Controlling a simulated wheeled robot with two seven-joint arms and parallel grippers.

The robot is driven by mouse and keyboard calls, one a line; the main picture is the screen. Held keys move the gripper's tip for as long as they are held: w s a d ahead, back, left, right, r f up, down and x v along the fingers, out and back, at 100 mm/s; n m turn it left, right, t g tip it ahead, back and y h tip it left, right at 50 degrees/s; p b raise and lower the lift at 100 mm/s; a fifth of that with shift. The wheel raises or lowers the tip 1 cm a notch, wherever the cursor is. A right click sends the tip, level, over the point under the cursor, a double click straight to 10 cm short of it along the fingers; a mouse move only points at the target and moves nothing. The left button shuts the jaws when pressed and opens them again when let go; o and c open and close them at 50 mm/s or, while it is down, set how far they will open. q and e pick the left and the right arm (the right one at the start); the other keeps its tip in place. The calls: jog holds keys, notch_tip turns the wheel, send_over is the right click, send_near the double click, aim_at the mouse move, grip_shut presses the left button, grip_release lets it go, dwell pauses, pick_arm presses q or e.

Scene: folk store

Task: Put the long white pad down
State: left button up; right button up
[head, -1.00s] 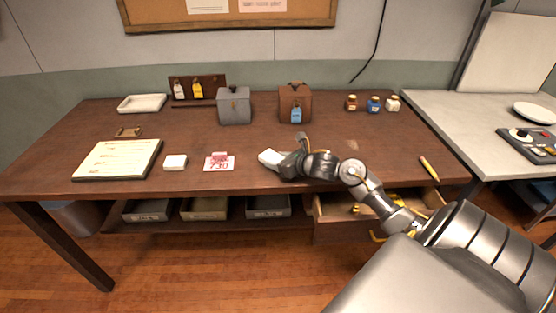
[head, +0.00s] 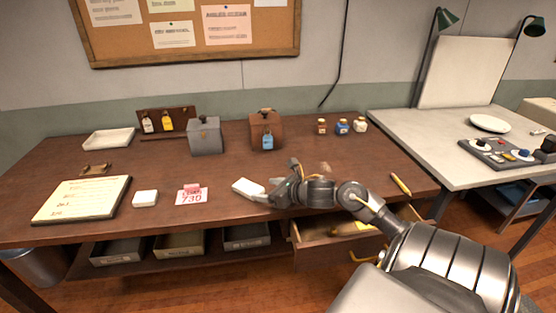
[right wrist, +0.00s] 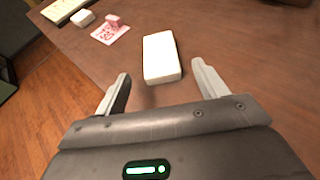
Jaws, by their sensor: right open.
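The long white pad (head: 247,188) lies on the brown desk (head: 225,172) near its front edge. In the right wrist view the pad (right wrist: 161,56) lies flat just ahead of the fingertips, between their lines. My right gripper (right wrist: 158,82) is open and empty, with a finger to either side and a gap to the pad. In the head view the right gripper (head: 268,192) is right of the pad, low over the desk. My left gripper is not in view.
A pink-and-white 730 card (head: 192,198), a small white block (head: 145,198) and a document board (head: 82,199) lie left of the pad. A grey box (head: 205,137) and a brown box (head: 266,131) stand behind. An open drawer (head: 330,232) is below the arm.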

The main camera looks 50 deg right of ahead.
jog(key=v, duration=0.4)
jog(key=shift+s+r, duration=0.2)
jog(key=shift+s, duration=0.15)
